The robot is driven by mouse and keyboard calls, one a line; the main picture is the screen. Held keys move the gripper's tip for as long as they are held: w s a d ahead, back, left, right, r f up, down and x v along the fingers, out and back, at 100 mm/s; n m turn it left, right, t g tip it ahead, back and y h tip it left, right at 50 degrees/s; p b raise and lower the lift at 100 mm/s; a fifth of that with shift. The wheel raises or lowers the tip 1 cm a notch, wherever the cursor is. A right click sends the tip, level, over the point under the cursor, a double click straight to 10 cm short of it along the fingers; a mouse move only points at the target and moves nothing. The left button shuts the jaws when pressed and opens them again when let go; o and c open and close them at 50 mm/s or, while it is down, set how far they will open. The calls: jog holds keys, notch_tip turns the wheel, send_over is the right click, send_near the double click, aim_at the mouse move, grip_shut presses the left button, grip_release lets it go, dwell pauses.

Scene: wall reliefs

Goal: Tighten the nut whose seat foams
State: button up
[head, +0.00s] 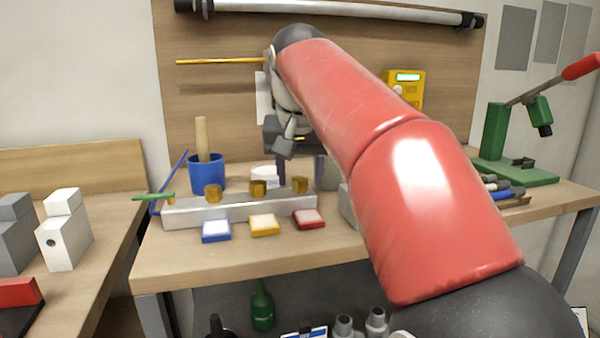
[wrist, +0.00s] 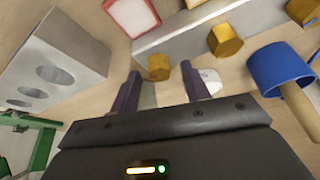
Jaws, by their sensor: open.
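A pale metal bar (head: 240,212) lies on the bench with three brass hex nuts along it: the left nut (head: 213,193), the middle nut (head: 258,188) and the right nut (head: 300,184). The wrist view also shows the right nut (wrist: 158,67), the middle nut (wrist: 225,40) and the left nut (wrist: 303,10). I cannot make out foam at any seat. My gripper (head: 300,168) points down, open and empty, behind the right nut. In the wrist view, the right nut appears in the gap between its fingers (wrist: 164,88), without visible contact.
White-topped pads edged blue (head: 216,231), yellow (head: 264,224) and red (head: 308,219) lie before the bar. A blue cup (head: 207,175) with a wooden handle stands behind left. A grey block with holes (wrist: 60,75) stands right of the bar. A green stand (head: 515,170) is far right.

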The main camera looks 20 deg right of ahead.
jog(key=v, duration=0.7)
jog(key=shift+r, duration=0.25)
jog(key=shift+s, duration=0.2)
